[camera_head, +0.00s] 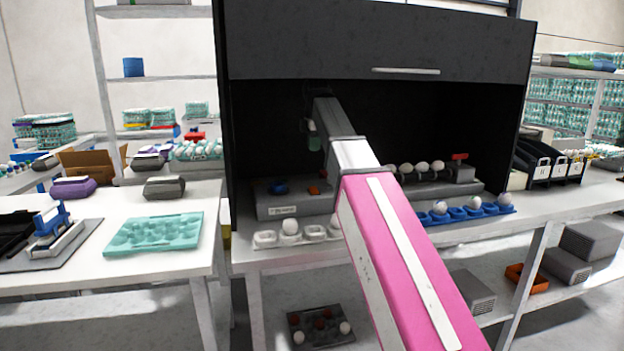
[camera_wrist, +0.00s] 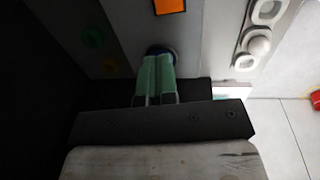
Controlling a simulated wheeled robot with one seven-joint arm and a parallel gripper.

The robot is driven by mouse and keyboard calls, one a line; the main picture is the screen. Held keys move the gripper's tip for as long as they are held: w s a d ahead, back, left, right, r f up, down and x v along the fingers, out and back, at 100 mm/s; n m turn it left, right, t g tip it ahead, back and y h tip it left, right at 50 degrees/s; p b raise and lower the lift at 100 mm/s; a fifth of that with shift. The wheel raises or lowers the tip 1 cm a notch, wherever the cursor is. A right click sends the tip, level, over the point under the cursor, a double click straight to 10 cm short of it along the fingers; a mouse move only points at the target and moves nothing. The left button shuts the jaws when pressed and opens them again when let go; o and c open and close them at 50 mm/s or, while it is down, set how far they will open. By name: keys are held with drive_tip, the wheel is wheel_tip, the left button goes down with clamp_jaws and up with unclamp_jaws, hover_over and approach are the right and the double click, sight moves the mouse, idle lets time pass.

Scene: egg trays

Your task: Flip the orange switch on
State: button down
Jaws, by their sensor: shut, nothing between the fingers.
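The orange switch (camera_head: 314,190) is a small orange block on top of a grey box (camera_head: 285,212) inside the dark cabinet. In the wrist view the orange switch (camera_wrist: 170,6) shows at the top edge, partly cut off. My gripper (camera_head: 314,143) reaches into the cabinet above the grey box. In the wrist view the green fingertips of my gripper (camera_wrist: 158,62) are shut together and empty. They point toward a dark blue knob (camera_wrist: 157,50) on the panel, and the orange switch lies beyond it. I cannot tell whether the fingertips touch the knob.
A white holder (camera_head: 313,233) with an egg stands in front of the grey box. A blue egg rack (camera_head: 470,212) stands on the right. The black cabinet hood (camera_head: 370,40) hangs overhead.

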sight(313, 189)
drive_tip(key=f, duration=0.4)
drive_tip(key=w+f, duration=0.1)
drive_tip(key=f, duration=0.4)
drive_tip(key=w+f, duration=0.1)
drive_tip(key=f, duration=0.4)
drive_tip(key=shift+a, duration=0.15)
drive_tip(key=shift+f, duration=0.15)
drive_tip(key=shift+s+r, duration=0.25)
drive_tip(key=shift+s, duration=0.5)
drive_tip(key=shift+r, duration=0.1)
